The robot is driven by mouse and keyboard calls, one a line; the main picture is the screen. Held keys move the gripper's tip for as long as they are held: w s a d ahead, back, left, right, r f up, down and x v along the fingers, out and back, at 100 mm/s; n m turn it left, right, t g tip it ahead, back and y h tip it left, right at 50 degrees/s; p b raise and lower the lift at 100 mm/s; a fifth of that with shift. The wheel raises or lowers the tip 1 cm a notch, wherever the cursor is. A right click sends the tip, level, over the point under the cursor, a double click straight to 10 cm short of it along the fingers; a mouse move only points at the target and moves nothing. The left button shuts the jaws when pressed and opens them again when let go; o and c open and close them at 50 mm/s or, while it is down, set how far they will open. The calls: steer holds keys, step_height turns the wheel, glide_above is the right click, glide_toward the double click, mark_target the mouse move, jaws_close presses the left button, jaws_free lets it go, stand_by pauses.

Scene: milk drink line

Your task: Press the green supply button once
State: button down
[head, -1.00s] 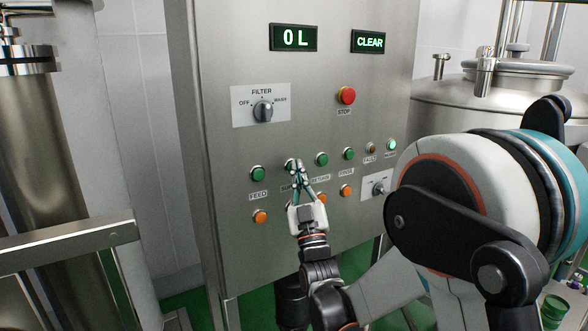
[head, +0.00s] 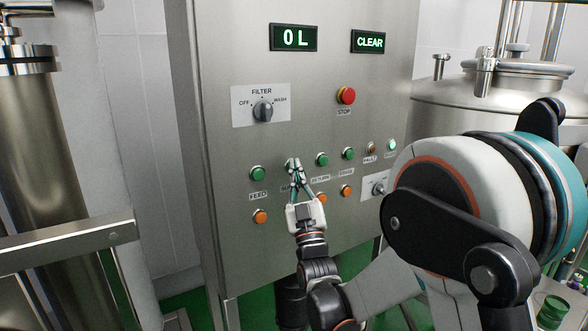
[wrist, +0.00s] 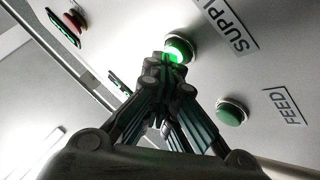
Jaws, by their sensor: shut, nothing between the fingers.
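The green supply button (wrist: 180,46) sits on the steel panel beside its SUPPLY label (wrist: 228,24) in the wrist view. Part of its face glows bright green behind my fingertips. My gripper (wrist: 170,66) is shut and empty, its tips overlapping the button's lower edge in that view. In the head view my gripper (head: 295,165) points up at the panel, and its tips mostly hide the supply button, second from the left in the green row. I cannot tell for certain whether the tips touch the button or whether it is pushed in.
The green feed button (head: 258,173) is just left of the fingertips, another green button (head: 322,159) just right. Orange buttons (head: 260,216) sit below. A red stop button (head: 346,95) and filter knob (head: 263,111) are higher. Displays read 0 L (head: 293,38) and CLEAR (head: 368,41).

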steer(key=shift+s+d, duration=0.5)
steer(key=shift+s, duration=0.2)
stand_by(0.3)
steer(key=s+d, duration=0.1)
steer(key=s, duration=0.1)
steer(key=s+d+b, duration=0.1)
steer(key=s, duration=0.1)
steer(key=shift+d, duration=0.4)
stand_by(0.4)
